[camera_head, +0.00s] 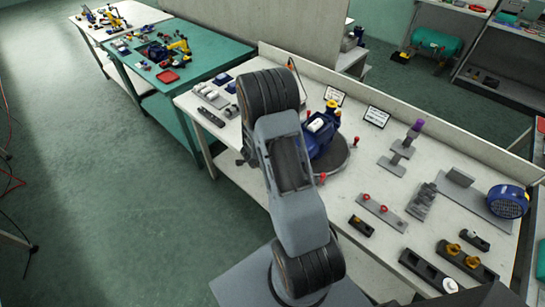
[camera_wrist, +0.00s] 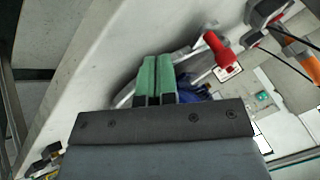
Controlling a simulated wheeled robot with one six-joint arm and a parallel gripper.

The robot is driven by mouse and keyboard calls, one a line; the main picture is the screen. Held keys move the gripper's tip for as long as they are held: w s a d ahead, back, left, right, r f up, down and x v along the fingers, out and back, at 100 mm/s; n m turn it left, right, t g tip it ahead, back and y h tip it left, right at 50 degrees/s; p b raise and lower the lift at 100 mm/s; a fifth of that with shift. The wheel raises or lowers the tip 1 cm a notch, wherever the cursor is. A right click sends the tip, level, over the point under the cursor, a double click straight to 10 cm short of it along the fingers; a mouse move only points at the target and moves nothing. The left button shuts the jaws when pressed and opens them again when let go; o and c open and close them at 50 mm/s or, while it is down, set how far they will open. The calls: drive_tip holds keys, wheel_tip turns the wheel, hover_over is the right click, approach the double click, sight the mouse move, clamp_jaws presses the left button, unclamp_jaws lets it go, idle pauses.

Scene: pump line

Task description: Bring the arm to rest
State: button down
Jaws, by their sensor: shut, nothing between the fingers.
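My arm (camera_head: 290,180) rises from its base at the bottom of the head view and stands folded in front of the white workbench (camera_head: 375,205). My gripper (camera_wrist: 157,76) shows in the wrist view with its two green fingers side by side and shut, with nothing held. In the head view the gripper is mostly hidden behind my arm. In the wrist view a red-handled part (camera_wrist: 217,48) lies beyond the fingers to the right, apart from them. A blue part (camera_wrist: 195,92) shows partly behind the fingers.
A blue pump (camera_head: 320,135) sits on a round grey plate behind my arm. Fixtures, a blue motor (camera_head: 507,201) and dark trays (camera_head: 428,270) crowd the bench's right side. A green table (camera_head: 155,60) stands at the back left. The floor at left is mostly clear.

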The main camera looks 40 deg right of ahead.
drive_tip(key=s+a+r+n+y+p, duration=0.1)
drive_tip(key=a+r+n+y, duration=0.3)
drive_tip(key=a+r+n, duration=0.45)
drive_tip(key=s+a+r+n+y+p, duration=0.15)
drive_tip(key=a+r+n+y, duration=0.3)
drive_tip(key=a, duration=0.65)
drive_tip(key=s+r+n+t+h+b, duration=0.1)
drive_tip(key=s+r+n+h, duration=0.1)
drive_tip(key=s+r+n, duration=0.6)
drive_tip(key=shift+s+d+r+n, duration=0.35)
drive_tip(key=shift+s+r, duration=2.1)
drive_tip(key=shift+r, duration=2.05)
